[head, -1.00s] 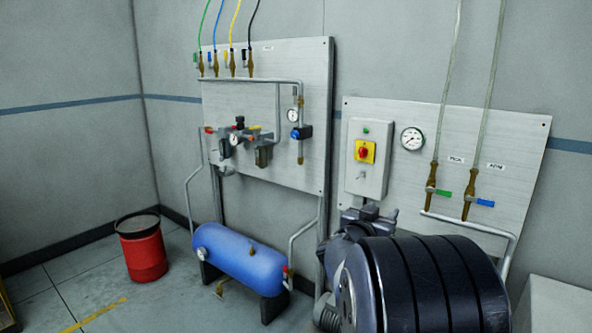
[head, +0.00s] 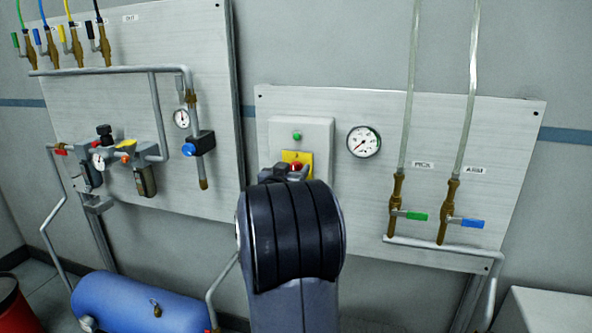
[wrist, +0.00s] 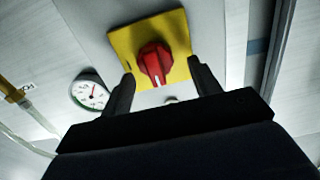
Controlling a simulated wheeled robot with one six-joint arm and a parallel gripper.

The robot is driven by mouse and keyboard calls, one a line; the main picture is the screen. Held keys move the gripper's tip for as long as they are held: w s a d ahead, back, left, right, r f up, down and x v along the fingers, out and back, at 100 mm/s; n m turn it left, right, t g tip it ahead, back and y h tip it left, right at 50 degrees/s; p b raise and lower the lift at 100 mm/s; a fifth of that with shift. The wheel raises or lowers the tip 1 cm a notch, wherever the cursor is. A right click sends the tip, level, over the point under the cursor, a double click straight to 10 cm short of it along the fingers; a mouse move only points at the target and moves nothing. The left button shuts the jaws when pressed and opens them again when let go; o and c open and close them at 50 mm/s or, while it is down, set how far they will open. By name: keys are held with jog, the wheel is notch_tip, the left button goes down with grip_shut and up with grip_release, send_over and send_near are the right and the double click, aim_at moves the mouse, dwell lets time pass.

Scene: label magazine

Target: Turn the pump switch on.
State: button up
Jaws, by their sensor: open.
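A red rotary knob (wrist: 154,62) on a square yellow plate (wrist: 176,27) is the likely pump switch. It sits on a pale box on the wall panel. In the head view the knob (head: 296,167) shows just above my arm, below a green button (head: 297,136). In the wrist view the knob's ridge runs roughly up and down the picture. My gripper (wrist: 163,80) is open and empty. Its fingers stand left and right of the knob's lower end, with gaps on both sides; I cannot tell the depth. A small pale part (wrist: 171,100) shows below the plate, between the fingers.
A round gauge (head: 363,141) is right of the box. Further right are valves with a green handle (head: 416,216) and a blue handle (head: 469,224). A regulator panel (head: 205,85) and blue tank (head: 138,303) are at left. My arm hides the box's lower part.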

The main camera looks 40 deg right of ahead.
jog(key=shift+s, duration=0.15)
jog(key=shift+s+d, duration=0.1)
jog(key=shift+c, duration=1.2)
jog(key=c, duration=0.7)
jog(key=shift+c, duration=0.2)
